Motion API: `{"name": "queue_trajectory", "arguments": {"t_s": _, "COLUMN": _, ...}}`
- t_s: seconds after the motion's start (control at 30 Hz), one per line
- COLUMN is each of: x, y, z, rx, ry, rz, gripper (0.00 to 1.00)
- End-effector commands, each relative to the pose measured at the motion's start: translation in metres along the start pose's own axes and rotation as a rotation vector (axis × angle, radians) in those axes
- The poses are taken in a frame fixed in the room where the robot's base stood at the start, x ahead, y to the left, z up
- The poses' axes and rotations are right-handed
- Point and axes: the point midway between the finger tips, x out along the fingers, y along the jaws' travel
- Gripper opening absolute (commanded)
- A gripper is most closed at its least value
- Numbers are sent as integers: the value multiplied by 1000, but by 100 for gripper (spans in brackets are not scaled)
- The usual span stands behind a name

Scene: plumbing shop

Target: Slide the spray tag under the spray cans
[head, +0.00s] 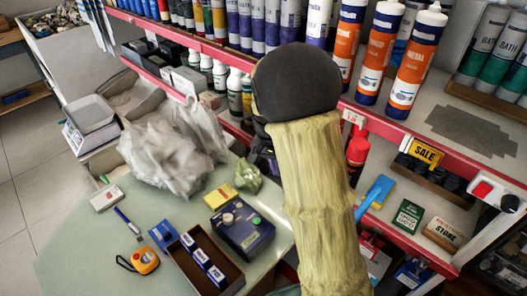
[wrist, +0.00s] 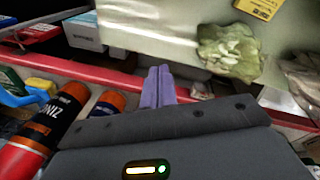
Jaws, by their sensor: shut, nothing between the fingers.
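My gripper (wrist: 158,72) is shut and empty in the wrist view, its two purple fingers together over the red shelf rail. In the head view my arm hides most of it. Spray cans lie to the left of the fingers in the wrist view: an orange and black can marked ZINC (wrist: 66,112) with a red cap, and another orange can with a dark blue part (wrist: 108,103). They are apart from the fingers.
A red shelf rail (head: 455,150) runs along the right-hand shelf. Orange and blue sealant tubes (head: 408,65) stand above it. A yellow SALE sign (head: 425,152) stands below. The pale counter (head: 85,245) at left holds a brown box (head: 220,268), a tape measure and a crumpled bag (head: 165,150).

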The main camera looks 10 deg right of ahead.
Motion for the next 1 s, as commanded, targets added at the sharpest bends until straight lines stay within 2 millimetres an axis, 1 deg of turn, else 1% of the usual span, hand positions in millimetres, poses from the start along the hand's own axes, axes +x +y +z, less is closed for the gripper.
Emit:
{"name": "queue_trajectory", "arguments": {"t_s": 0.03, "x": -4, "y": -6, "z": -9, "rx": 29, "ry": -3, "rz": 26, "gripper": 0}}
{"name": "queue_trajectory", "arguments": {"t_s": 0.2, "x": -9, "y": -24, "z": -36, "rx": 145, "ry": 1, "rz": 115, "gripper": 0}}
{"name": "queue_trajectory", "arguments": {"t_s": 0.37, "x": -14, "y": -44, "z": -55, "rx": 249, "ry": 25, "rz": 203, "gripper": 0}}
{"name": "queue_trajectory", "arguments": {"t_s": 0.5, "x": -20, "y": -64, "z": -68, "rx": 332, "ry": 65, "rz": 279, "gripper": 0}}
{"name": "queue_trajectory", "arguments": {"t_s": 0.63, "x": -26, "y": -84, "z": -76, "rx": 407, "ry": 118, "rz": 347, "gripper": 0}}
{"name": "queue_trajectory", "arguments": {"t_s": 0.8, "x": -33, "y": -110, "z": -79, "rx": 488, "ry": 196, "rz": 419, "gripper": 0}}
{"name": "queue_trajectory", "arguments": {"t_s": 0.9, "x": -35, "y": -120, "z": -78, "rx": 518, "ry": 229, "rz": 442, "gripper": 0}}
{"name": "queue_trajectory", "arguments": {"t_s": 1.0, "x": -36, "y": -125, "z": -78, "rx": 532, "ry": 243, "rz": 452, "gripper": 0}}
